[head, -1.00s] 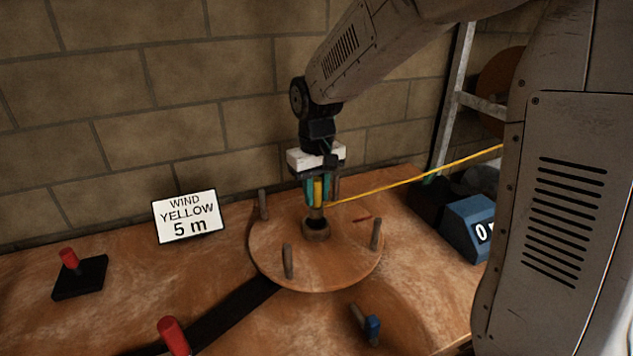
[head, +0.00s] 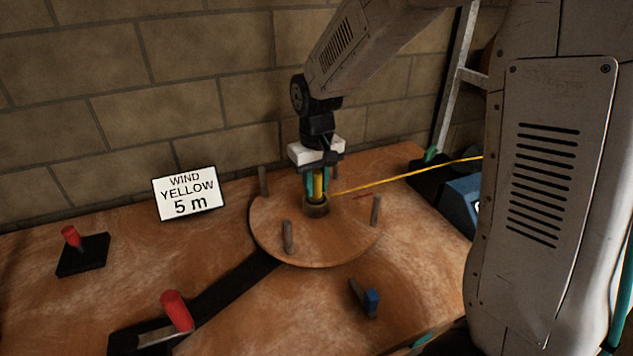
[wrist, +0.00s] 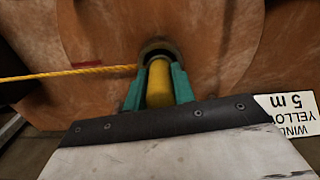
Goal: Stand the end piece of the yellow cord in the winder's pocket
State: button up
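The yellow end piece (wrist: 159,82) is upright between the teal fingers of my gripper (wrist: 158,88), which is shut on it. In the head view my gripper (head: 318,188) is over the middle of the round wooden winder (head: 345,247). The lower end of the end piece is at the mouth of the ring-shaped pocket (head: 316,208); how deep it sits is hidden. The pocket's dark rim (wrist: 158,47) shows just beyond the end piece in the wrist view. The yellow cord (head: 420,173) runs from the end piece to the right, looking straight.
Several upright pegs (head: 288,237) stand around the winder's edge. A red-handled crank (head: 176,312) is at the front, another red-knobbed device (head: 72,238) at left. A sign (head: 187,194) reads "WIND YELLOW 5 m". A blue clamp (head: 371,302) is front right; a blue counter box (head: 463,203) is partly hidden.

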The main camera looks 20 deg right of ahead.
jog(key=o, duration=0.4)
notch_tip(320, 180, up, 8)
jog(key=shift+f, duration=0.1)
dwell(0.6)
jog(key=shift+m+t, duration=0.7)
jog(key=s+d+r, duration=0.1)
jog(key=s, duration=0.8)
jog(key=s+d+r, duration=0.1)
jog(key=s, duration=0.8)
jog(key=s+d+r, duration=0.1)
jog(key=s+r, duration=0.1)
jog(key=s, duration=0.6)
jog(key=shift+s, duration=0.4)
